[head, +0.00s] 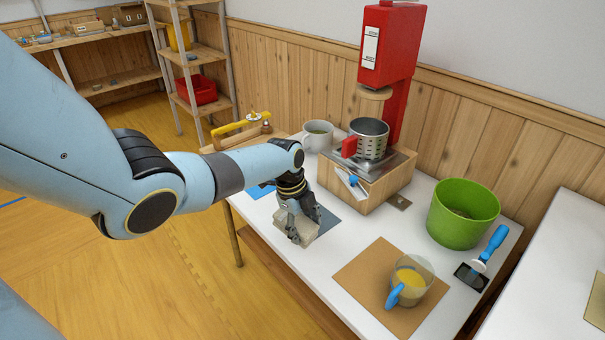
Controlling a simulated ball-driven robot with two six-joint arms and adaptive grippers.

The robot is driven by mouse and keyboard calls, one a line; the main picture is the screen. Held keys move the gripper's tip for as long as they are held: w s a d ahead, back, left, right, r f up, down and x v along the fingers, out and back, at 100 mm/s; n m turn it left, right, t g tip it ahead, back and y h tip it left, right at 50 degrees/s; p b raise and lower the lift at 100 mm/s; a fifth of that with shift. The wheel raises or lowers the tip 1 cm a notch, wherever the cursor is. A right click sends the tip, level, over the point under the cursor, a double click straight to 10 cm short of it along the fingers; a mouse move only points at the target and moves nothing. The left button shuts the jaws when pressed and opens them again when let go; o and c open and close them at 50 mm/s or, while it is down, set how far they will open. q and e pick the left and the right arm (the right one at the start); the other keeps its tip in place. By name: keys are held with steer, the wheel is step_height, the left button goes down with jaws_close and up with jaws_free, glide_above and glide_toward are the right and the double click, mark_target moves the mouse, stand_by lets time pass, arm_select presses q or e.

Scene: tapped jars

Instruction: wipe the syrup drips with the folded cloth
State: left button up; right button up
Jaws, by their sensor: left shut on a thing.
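My left gripper (299,232) reaches down over the front left of the white table. It is shut on a pale folded cloth (308,234), which is partly hidden by the fingers. My right gripper is not in view.
A wooden stand with a red machine (391,45) and metal can (369,140) rises behind the gripper. A glass jug (411,283) stands on a brown mat (362,272). A green bin (462,213), blue-handled scraper (491,245) and white mug (318,136) also stand about.

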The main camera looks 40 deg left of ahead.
arm_select(q)
steer(key=shift+r, duration=0.15)
step_height(320, 180, up, 3)
steer(key=p, duration=0.2)
steer(key=shift+p, duration=0.35)
